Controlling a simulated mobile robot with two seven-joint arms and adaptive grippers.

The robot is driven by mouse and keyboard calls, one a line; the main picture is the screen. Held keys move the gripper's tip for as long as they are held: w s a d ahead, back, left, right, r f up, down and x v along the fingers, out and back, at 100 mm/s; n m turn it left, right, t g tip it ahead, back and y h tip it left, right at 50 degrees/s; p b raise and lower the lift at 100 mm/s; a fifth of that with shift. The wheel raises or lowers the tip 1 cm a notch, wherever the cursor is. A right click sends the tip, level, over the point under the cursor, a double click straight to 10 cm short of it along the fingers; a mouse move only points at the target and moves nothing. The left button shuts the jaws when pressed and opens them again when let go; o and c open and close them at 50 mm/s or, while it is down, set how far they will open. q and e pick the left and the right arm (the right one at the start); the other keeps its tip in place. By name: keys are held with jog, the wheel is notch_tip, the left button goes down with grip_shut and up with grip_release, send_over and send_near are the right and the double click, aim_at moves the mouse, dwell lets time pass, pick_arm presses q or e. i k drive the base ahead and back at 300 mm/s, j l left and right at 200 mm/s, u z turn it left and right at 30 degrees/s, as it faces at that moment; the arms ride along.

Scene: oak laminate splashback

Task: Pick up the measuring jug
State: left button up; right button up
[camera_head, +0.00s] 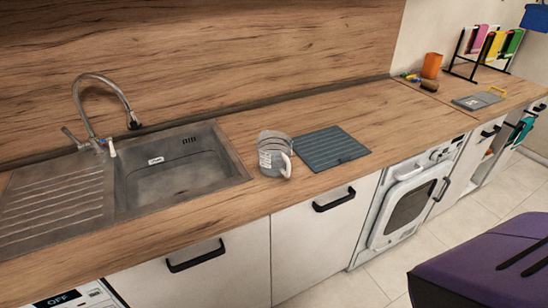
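The measuring jug (271,156) stands upright on the wood worktop between the sink and a dark grey ribbed mat. It is clear with pale markings, and its handle is on its right front side. It looks empty, though I cannot be sure from here. Neither my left gripper nor my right gripper shows in the head view.
The steel sink (236,166) with its tall tap (95,112) lies left of the jug. The ribbed mat (331,148) lies close on its right. An orange cup (431,66) and a rack (455,61) of coloured boards stand far right. Worktop in front of the jug is clear.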

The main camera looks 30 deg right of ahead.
aim_at(274, 149)
jog(key=l+z, duration=0.15)
jog(key=l, duration=0.6)
jog(key=i+l+z, duration=0.1)
jog(key=l, duration=0.6)
